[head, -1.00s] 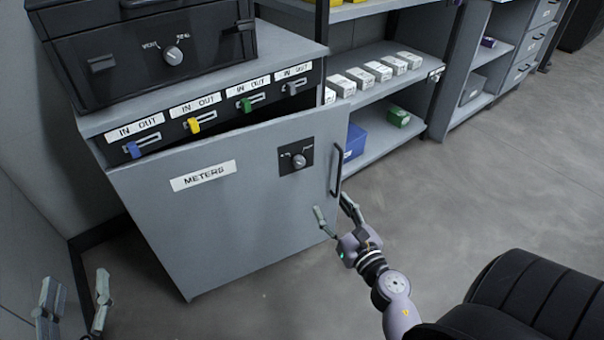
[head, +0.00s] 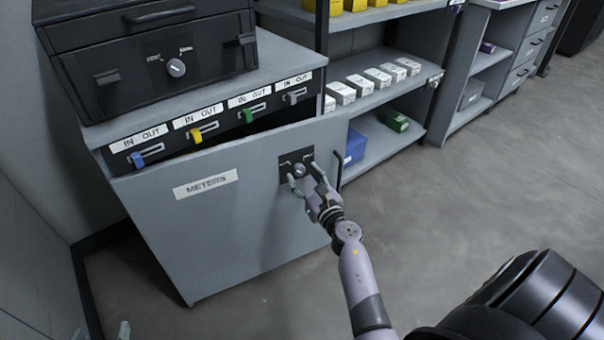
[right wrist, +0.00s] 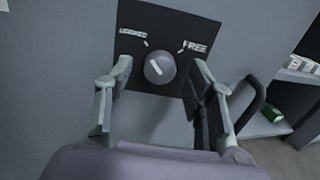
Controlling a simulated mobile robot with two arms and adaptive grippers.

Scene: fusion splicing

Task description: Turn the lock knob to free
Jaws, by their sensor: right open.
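The lock knob (head: 300,170) is a round grey knob on a black plate (head: 284,161) on the grey METERS door (head: 225,225). In the right wrist view the knob (right wrist: 159,68) sits between the labels LOCKED at left and FREE at right. Its white mark slants to the upper left, toward LOCKED. My right gripper (head: 305,177) is open in front of the plate, its fingers either side of the knob and a little below it. I cannot tell whether they touch the door. Only the fingertips of my left gripper (head: 101,332) show, apart, at the bottom left edge.
The door stands ajar, with a dark gap behind its top edge and a black handle (head: 338,170) at its right. Above are coloured IN/OUT sliders (head: 196,134) and a black case (head: 150,60) with another knob. Shelves with boxes (head: 378,76) stand behind.

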